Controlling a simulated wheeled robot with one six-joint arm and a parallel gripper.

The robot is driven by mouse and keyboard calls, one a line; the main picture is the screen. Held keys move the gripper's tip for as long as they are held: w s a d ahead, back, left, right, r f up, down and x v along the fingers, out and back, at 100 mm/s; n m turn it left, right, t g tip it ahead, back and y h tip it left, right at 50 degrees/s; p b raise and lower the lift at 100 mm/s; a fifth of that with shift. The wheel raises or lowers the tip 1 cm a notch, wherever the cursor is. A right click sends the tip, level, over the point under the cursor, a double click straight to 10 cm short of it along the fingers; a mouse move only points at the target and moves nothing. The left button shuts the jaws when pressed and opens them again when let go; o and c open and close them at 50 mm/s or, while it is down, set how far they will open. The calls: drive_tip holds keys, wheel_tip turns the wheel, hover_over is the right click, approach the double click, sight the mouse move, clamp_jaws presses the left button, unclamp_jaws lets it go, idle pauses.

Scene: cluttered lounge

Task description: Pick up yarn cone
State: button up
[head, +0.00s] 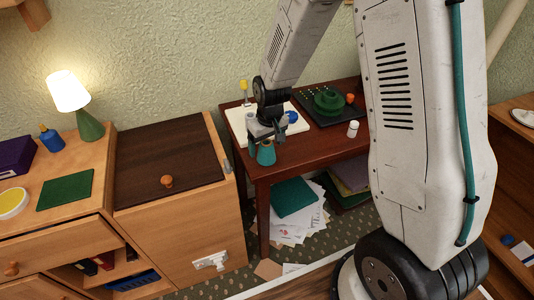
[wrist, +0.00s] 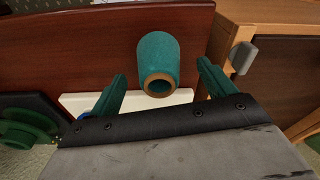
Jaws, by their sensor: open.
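The yarn cone (wrist: 158,60) is teal with a tan ring at its open end. In the wrist view it lies ahead of my gripper (wrist: 160,85), in the gap between the two teal fingers, with space on both sides. In the head view the yarn cone (head: 266,153) stands near the front left corner of the dark red table. My gripper (head: 264,135) is right at it there and partly hides the area behind. The gripper is open and holds nothing. Whether a finger touches the cone cannot be told.
The dark red table (head: 318,150) also carries a white board (head: 240,127), a black board with a green round object (head: 328,100), and a small white bottle (head: 353,129). A wooden cabinet (head: 185,215) stands close on the left. Papers (head: 300,222) lie below the table.

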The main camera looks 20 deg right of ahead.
sight(266, 151)
drive_tip(key=f, duration=0.3)
drive_tip(key=shift+w+f, duration=0.25)
drive_tip(key=shift+f, duration=0.1)
drive_tip(key=c, duration=1.1)
drive_tip(key=shift+r, duration=0.1)
